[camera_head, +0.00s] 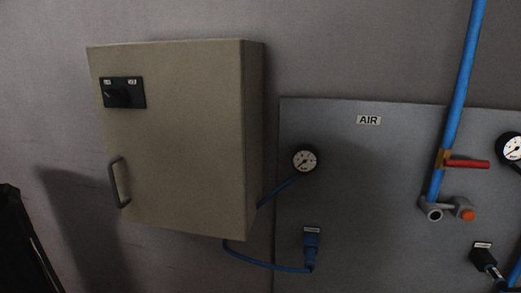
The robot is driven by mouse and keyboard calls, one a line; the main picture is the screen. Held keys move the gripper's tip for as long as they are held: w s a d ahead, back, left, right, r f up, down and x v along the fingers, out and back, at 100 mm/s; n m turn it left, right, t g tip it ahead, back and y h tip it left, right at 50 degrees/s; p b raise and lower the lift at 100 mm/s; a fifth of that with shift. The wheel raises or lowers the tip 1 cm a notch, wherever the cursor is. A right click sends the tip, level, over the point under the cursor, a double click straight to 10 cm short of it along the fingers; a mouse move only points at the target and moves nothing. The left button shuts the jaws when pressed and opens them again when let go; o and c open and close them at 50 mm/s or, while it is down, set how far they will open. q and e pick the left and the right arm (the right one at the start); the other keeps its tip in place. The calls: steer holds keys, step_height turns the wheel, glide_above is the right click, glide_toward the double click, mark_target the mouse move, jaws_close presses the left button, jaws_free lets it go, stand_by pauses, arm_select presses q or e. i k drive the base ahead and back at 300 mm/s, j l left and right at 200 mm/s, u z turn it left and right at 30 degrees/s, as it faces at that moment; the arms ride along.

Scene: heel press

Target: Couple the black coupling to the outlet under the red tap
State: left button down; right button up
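The red tap (467,163) is a red lever on a brass fitting on the blue pipe at the right, pointing right. Below it is the round grey outlet (433,213) with a dark open mouth, and nothing is plugged into it. An orange button (467,215) sits just right of the outlet. A black coupling (486,259) with a silvery part hangs below a small white label at the lower right. Its lower end is close to the frame edge, and I cannot tell exactly how it is held. Neither of my grippers is in view.
A beige cabinet (175,150) with a handle and dark switch juts from the wall. A grey panel (370,190) labelled AIR carries gauges (305,161) (511,147). A blue coupling (311,247) with a blue hose hangs at the panel's lower left. The panel's middle is clear.

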mark_target(498, 281)
steer(key=z, duration=1.75)
